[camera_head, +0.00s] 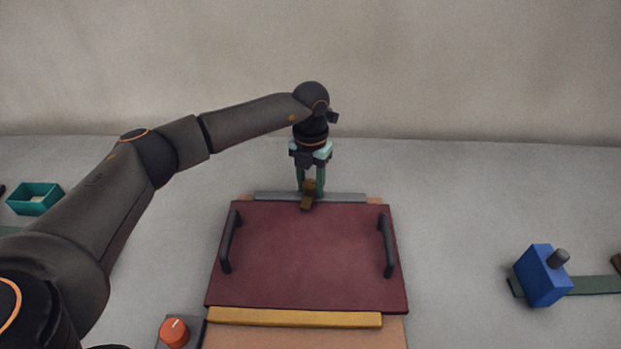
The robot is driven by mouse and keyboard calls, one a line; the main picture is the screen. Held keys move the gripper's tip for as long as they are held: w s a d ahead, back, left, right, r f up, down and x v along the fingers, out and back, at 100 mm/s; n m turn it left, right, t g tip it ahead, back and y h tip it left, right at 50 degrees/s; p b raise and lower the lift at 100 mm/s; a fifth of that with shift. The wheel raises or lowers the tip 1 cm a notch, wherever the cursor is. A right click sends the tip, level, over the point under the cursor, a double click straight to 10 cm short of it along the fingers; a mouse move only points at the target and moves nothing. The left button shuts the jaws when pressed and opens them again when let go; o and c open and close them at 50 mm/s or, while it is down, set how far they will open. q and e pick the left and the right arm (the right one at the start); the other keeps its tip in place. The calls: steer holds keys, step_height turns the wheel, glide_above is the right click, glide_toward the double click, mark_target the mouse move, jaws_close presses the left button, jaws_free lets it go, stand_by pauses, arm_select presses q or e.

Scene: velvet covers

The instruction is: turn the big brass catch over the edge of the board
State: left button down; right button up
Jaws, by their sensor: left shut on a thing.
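The maroon board (305,255) lies flat in the middle, with a dark handle on each side. The big brass catch (307,203) is at the middle of the board's far edge, and its near end reaches over that edge. My left gripper (310,190) points down at the far edge, with its green fingers shut on the catch. The fingers hide part of the catch. My right gripper is not in view.
A grey strip (270,196) runs behind the board and a yellow bar (290,317) along its front. An orange knob (174,332) is at front left. A blue block (541,277) stands at right, a teal box (35,198) at far left. Grey surface is clear between.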

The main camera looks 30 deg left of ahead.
mark_target(310, 183)
arm_select(q)
steer(key=shift+n+p, duration=0.65)
steer(key=shift+n, duration=0.85)
steer(key=shift+c, duration=2.2)
jaws_free()
step_height(310, 183, up, 12)
steer(key=shift+r, duration=0.25)
